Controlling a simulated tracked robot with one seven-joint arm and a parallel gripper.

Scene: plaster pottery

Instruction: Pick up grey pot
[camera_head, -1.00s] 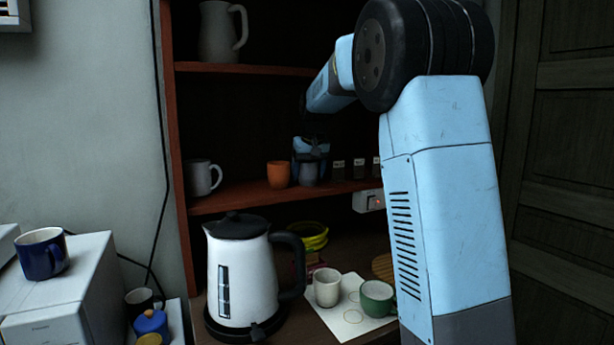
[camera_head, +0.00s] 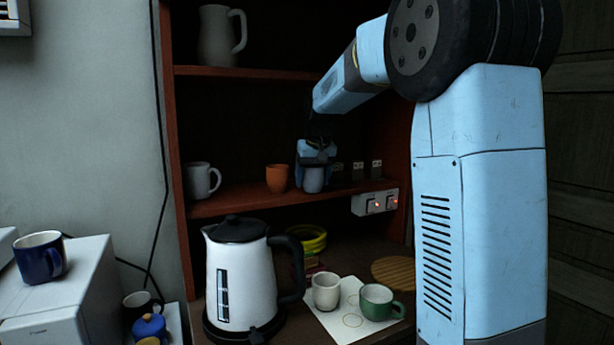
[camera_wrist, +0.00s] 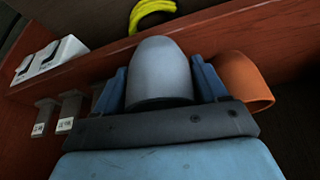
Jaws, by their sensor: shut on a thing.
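The grey pot (camera_head: 314,180) is at the middle shelf, right of the orange pot. My gripper (camera_head: 316,160) reaches down to it from above, and its body hides the pot's upper part. In the wrist view the grey pot (camera_wrist: 160,72) sits between the two blue fingers of my gripper (camera_wrist: 163,85), one against each side. The gripper is shut on it. I cannot tell whether the pot's base touches the shelf (camera_head: 240,199).
The orange pot (camera_head: 277,178) stands close beside the gripper; it also shows in the wrist view (camera_wrist: 240,78). A white mug (camera_head: 202,180) is farther left. A white kettle (camera_head: 238,275) stands below.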

